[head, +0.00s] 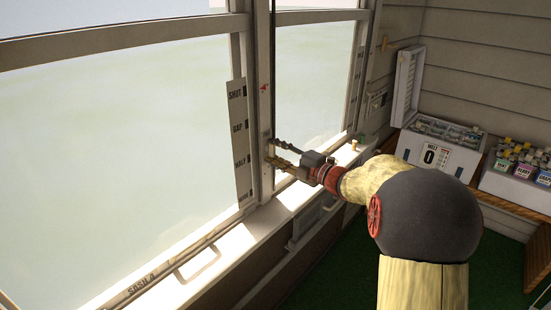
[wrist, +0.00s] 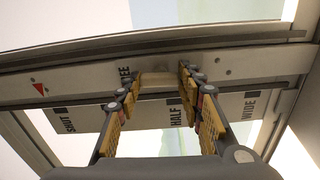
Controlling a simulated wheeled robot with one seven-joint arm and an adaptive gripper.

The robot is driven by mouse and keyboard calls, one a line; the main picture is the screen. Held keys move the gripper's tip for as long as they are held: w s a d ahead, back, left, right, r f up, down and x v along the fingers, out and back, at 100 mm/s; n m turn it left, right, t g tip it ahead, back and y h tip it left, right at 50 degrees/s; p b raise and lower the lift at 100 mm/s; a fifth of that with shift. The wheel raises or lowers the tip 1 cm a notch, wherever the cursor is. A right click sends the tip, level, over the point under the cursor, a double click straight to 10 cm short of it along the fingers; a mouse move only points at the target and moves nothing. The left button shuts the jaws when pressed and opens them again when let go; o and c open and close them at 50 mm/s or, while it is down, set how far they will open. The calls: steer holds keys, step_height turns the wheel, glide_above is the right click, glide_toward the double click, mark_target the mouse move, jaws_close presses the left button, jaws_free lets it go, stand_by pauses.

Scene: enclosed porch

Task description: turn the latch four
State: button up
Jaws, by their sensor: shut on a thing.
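The latch (wrist: 157,80) is a small pale block on the upright window post, seen between my fingertips in the wrist view. My gripper (head: 272,151) is at the post in the head view and is shut on the latch; its fingertips also show in the wrist view (wrist: 160,78). Partly hidden lettering ending in "EE" stands just left of the latch, and a red triangle (wrist: 38,88) is farther left on the post. In the head view the fingers hide the latch. The sill below the left pane reads "SASH 4" (head: 140,286).
A label strip (head: 239,135) with SHUT, GAP and HALF lies along the post. The sill handle (head: 198,262) is at lower left. A white lidded box (head: 410,142) with a "0" card and a crate of coloured containers (head: 512,184) stand on the right bench. Green floor lies below.

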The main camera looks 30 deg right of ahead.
steer(key=shift+f+n, duration=0.1)
steer(key=shift+n, duration=0.3)
steer(key=o, duration=1.2)
steer(key=shift+c, duration=0.2)
steer(key=v, duration=1.2)
